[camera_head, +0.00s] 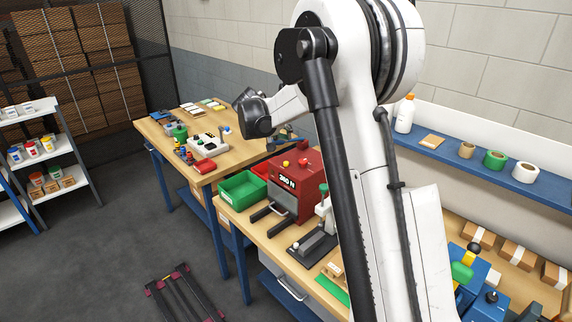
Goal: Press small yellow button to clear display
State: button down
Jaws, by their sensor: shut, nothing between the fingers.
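The red machine (312,190) stands on the near wooden bench and its dark display (287,182) reads what looks like "340 N". A small yellow button (285,163) sits on top of the machine, left of a larger red knob (303,161). My gripper (288,138) is shut and empty, small and dark in the picture. It appears above and behind the machine's top, apart from the yellow button. My white arm hides the area just right of the machine.
A blue wall shelf (450,153) carries a bottle and tape rolls.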

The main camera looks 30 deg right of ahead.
aim_at(286, 162)
notch_tip(286, 162, down, 7)
jog(key=b, duration=0.3)
jog(key=shift+r, duration=0.2)
jog(key=shift+f+b, duration=0.35)
jog(key=shift+f, duration=0.1)
dwell(0.9)
jog(key=shift+f+b, duration=0.35)
jog(key=shift+b, duration=0.2)
jog(key=shift+f+b, duration=0.45)
jog(key=shift+f, duration=0.05)
dwell(0.6)
jog(key=shift+r, duration=0.2)
jog(key=shift+r+p, duration=0.3)
jog(key=shift+r, duration=0.45)
jog(key=shift+r, duration=0.1)
jog(key=shift+r+p, duration=0.9)
jog(key=shift+r, duration=1.5)
